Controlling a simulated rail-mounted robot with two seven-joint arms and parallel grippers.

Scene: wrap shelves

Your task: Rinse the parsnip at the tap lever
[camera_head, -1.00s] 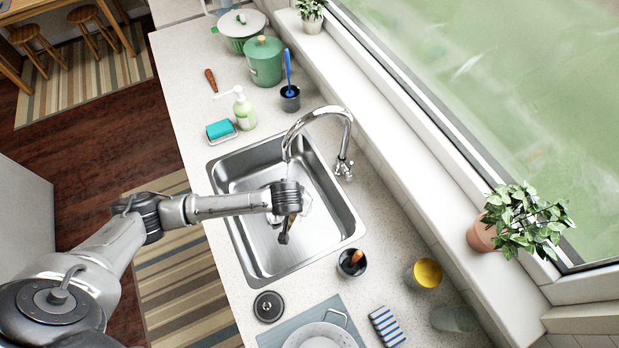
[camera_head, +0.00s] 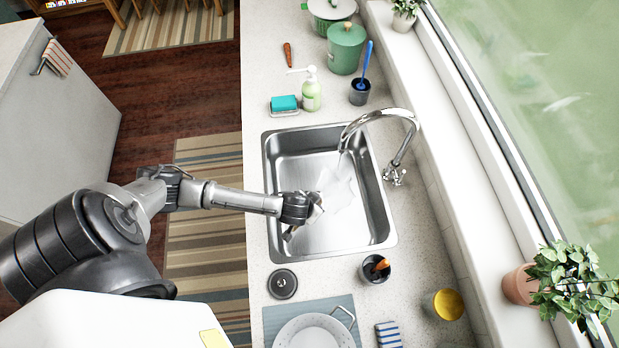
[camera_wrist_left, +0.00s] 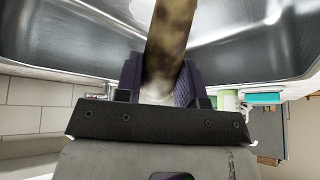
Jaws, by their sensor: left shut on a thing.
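The parsnip (camera_wrist_left: 172,35), brownish and mottled, is between the jaws of my left gripper (camera_wrist_left: 160,88) in the left wrist view and points out over the steel basin. In the head view my left gripper (camera_head: 303,217) is over the sink (camera_head: 320,238), left of the tap's stream; the parsnip is mostly hidden by the gripper there. The chrome tap (camera_head: 385,116) arches over the basin and water (camera_head: 340,188) runs from it. The tap lever (camera_head: 395,176) is at its base on the right rim. My right gripper is out of view.
Behind the sink stand a soap bottle (camera_head: 311,90), a teal sponge (camera_head: 285,103) and a green canister (camera_head: 346,48). A potted plant (camera_head: 520,285) stands on the sill.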

